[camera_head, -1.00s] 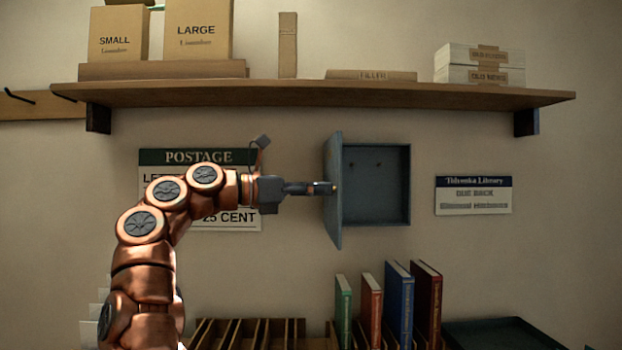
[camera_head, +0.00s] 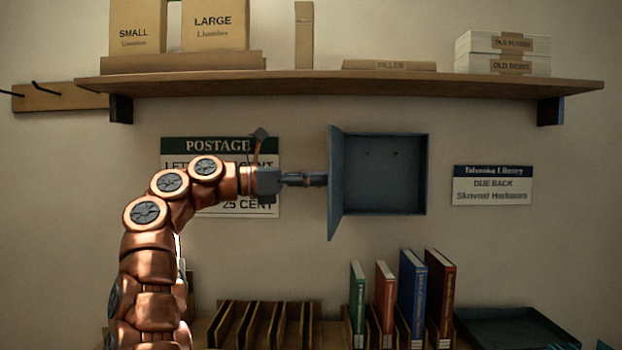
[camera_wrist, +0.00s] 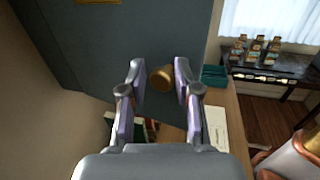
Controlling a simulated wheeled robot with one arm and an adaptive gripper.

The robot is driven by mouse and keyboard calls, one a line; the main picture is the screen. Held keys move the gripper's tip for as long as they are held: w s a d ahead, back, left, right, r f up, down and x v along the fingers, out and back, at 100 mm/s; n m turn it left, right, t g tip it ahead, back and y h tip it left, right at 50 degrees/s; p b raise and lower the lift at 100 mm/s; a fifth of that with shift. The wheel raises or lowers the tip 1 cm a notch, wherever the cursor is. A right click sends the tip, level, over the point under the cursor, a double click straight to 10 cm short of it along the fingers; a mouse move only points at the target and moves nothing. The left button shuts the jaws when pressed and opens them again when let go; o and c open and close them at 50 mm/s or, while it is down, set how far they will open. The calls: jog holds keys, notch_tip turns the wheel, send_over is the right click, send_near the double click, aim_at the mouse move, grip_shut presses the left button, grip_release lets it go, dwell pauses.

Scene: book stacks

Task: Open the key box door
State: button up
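The grey-blue key box (camera_head: 427,175) hangs on the wall, its inside in view with small hooks on the back. Its door (camera_head: 336,185) stands wide open, hinged at the box's left side, its inner face partly showing. My gripper (camera_head: 322,180) is left of the door, at its outer face; the tips are partly hidden by the door's edge. In the wrist view, the door's outer face (camera_wrist: 150,30) fills the upper middle. A brass knob (camera_wrist: 161,77) on it lies between my gripper's spread fingers (camera_wrist: 160,70), with a visible gap on each side.
A wooden shelf (camera_head: 350,87) with boxes runs above the key box. Books (camera_head: 411,295) and a dark tray (camera_head: 510,328) are below. A postage sign (camera_head: 215,147) is behind my arm; a library sign (camera_head: 492,185) hangs to the right.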

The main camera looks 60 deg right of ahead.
jog(key=shift+o, duration=0.7)
jog(key=shift+d+f, duration=0.2)
jog(key=shift+d, duration=0.25)
jog(key=shift+o, duration=1.1)
jog(key=shift+a, duration=0.25)
jog(key=shift+w+a, duration=0.1)
jog(key=v, duration=0.7)
jog(key=shift+w, duration=0.15)
